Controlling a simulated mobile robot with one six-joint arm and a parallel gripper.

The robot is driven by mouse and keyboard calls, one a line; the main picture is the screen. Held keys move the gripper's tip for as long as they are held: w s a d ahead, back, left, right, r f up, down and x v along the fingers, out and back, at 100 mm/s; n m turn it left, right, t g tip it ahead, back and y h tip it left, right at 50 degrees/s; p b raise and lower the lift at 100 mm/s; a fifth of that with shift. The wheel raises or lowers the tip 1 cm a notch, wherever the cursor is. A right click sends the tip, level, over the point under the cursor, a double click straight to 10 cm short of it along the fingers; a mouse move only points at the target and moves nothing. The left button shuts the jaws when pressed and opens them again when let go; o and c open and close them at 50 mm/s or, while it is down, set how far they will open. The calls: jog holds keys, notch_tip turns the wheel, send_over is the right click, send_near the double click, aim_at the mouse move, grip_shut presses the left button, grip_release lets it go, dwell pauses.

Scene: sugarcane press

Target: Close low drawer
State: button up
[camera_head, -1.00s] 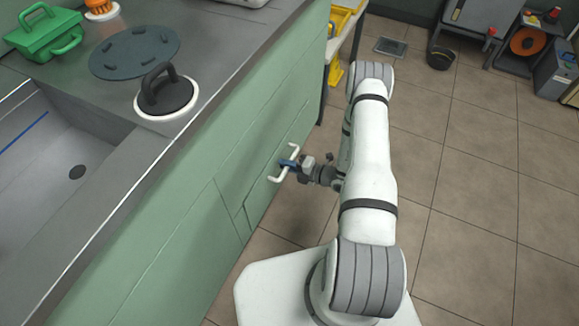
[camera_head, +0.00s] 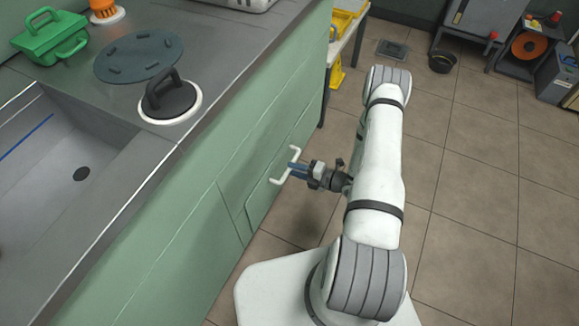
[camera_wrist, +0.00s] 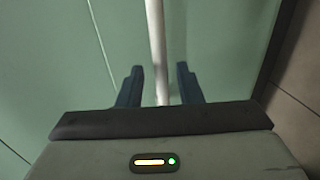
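The low drawer (camera_head: 262,200) is a green front panel on the lower side of the counter. It looks about flush with the panels around it; a small gap cannot be ruled out. Its white bar handle (camera_head: 280,180) sticks out towards my arm. The handle also shows in the wrist view (camera_wrist: 156,40), running down between my fingers. My gripper (camera_head: 296,168) has blue fingers and is at the handle's middle. In the wrist view my gripper (camera_wrist: 160,84) is open, with a gap between each finger and the bar.
The grey counter (camera_head: 225,75) with a sink (camera_head: 70,150) stands on the left. A black-handled lid (camera_head: 170,98) and a green caddy (camera_head: 48,38) lie on it. Tiled floor (camera_head: 460,200) is free to the right. A dark bucket (camera_head: 442,61) stands farther back.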

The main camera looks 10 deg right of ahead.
jog(key=shift+p+v, duration=0.35)
jog(key=shift+v, duration=1.8)
jog(key=s+a+r+n+g+p, duration=0.1)
jog(key=a+r+n+g+p, duration=0.25)
jog(key=r+n, duration=0.65)
jog(key=s+a+r+n+g+p, duration=0.2)
jog(key=r+n+g+p, duration=0.25)
jog(key=r, duration=1.05)
jog(key=s+a+r+n+g+p, duration=0.1)
jog(key=a+r+n+g+p, duration=0.2)
jog(key=r+n+p, duration=0.7)
jog(key=s+d+r+n+t+h+p, duration=0.1)
jog(key=s+r+n+h+p, duration=0.2)
jog(key=r+n, duration=0.3)
jog(key=s+d+r+n+t+h+p, duration=0.1)
jog(key=s+r+n+h+p, duration=0.2)
jog(key=r, duration=1.4)
jog(key=s+d+r+n+t+h+p, duration=0.1)
jog(key=s+r+n+h+p, duration=0.2)
jog(key=s+r+n+h, duration=0.3)
notch_tip(320, 180, up, 6)
jog(key=s+n, duration=0.2)
jog(key=n, duration=0.2)
jog(key=shift+t, duration=0.3)
